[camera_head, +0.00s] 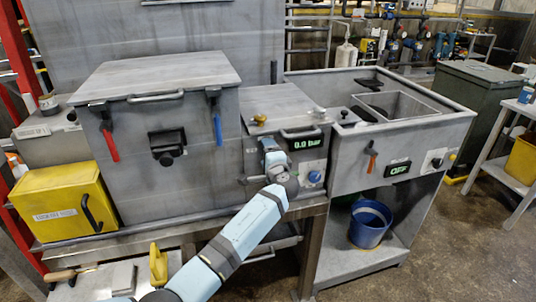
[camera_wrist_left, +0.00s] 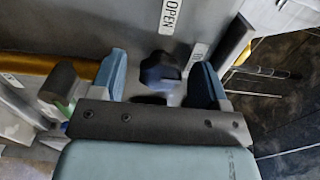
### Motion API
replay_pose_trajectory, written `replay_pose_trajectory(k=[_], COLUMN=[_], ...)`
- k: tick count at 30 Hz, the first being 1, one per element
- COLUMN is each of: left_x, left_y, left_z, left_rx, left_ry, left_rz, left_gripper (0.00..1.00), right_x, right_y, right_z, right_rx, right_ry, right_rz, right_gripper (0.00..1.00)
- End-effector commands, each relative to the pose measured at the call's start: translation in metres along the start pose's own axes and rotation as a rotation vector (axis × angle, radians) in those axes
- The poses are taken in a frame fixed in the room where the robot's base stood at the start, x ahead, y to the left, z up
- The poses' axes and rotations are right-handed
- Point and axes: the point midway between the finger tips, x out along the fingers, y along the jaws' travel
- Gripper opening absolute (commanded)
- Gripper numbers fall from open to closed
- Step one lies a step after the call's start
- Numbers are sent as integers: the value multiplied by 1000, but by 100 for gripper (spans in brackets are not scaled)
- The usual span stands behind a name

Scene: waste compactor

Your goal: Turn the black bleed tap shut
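My left gripper (camera_head: 270,147) is in front of the grey panel of the smaller middle unit (camera_head: 283,105), left of its green display. In the left wrist view its two blue fingers (camera_wrist_left: 163,82) are open, one on each side of a dark, lobed knob (camera_wrist_left: 160,68), with gaps visible. This knob looks bluish-black and seems to be the bleed tap. In the head view my gripper hides the knob. My right gripper is not in view.
The display (camera_head: 305,143) reads 0.0 bar, with a blue knob (camera_head: 314,177) below it. A sink unit (camera_head: 345,165) stands right.

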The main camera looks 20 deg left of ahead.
Motion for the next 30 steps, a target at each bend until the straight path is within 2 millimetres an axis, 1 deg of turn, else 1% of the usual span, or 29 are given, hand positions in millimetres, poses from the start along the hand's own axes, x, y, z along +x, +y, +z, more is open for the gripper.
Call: replay_pose_trajectory(k=[5,8,11,15,21,25,30], left_x=[-4,-16,-35,-69,-111,-128,-138], left_y=[0,1,2,2,1,1,0], left_z=[0,0,0,-1,0,0,0], left_rx=[-1,-2,-2,-3,-3,0,0], left_ry=[1,1,2,3,1,1,0], left_rz=[0,1,2,2,2,1,0], left_gripper=[68,68,68,68,68,68,68], right_x=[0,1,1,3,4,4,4], right_y=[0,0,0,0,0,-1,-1], right_z=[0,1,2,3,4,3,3], right_rx=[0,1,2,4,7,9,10], right_ry=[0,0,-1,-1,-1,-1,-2], right_rz=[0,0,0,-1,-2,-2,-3], right_gripper=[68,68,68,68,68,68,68])
